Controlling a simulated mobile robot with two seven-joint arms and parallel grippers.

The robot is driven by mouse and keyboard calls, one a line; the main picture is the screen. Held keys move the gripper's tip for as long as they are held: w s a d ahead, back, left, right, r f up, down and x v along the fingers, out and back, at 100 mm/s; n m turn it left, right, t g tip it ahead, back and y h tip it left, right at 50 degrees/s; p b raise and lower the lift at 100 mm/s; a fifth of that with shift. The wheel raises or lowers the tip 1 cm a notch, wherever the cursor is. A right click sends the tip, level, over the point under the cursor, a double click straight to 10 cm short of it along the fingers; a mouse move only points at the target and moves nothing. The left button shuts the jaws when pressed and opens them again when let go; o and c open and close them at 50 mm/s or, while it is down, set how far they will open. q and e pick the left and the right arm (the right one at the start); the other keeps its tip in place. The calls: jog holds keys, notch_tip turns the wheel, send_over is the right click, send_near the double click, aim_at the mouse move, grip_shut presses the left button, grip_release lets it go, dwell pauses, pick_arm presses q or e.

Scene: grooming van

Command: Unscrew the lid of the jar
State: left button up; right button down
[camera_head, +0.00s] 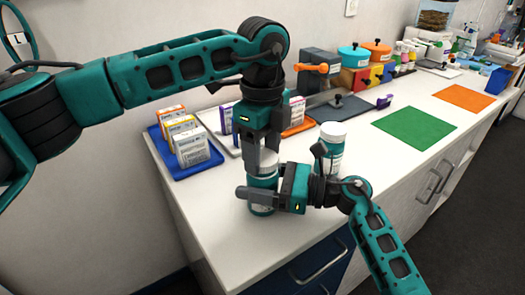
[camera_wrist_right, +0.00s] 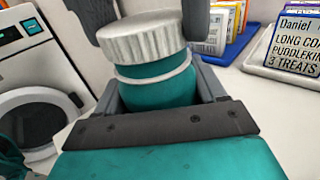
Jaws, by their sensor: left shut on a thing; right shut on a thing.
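The jar is a teal cylinder (camera_head: 262,210) with a white ribbed lid (camera_wrist_right: 140,40), upright on the white counter near its front left. My left gripper (camera_head: 262,158) points down from above, shut on the lid, with one finger on each side; the fingers also show in the right wrist view (camera_wrist_right: 146,15). My right gripper (camera_head: 262,194) comes in from the right and is shut around the jar's body (camera_wrist_right: 158,92). A pale ring runs round the neck under the lid. I cannot tell whether the lid is loose.
A blue tray (camera_head: 205,170) of small boxes lies to the left. A grey block with an orange handle (camera_head: 318,68) stands behind. Green (camera_head: 413,128) and orange (camera_head: 464,97) mats lie to the right.

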aim_at(262, 157)
pick_arm(q)
jog(key=shift+r, duration=0.85)
jog(key=shift+r, duration=2)
pick_arm(e)
grip_release()
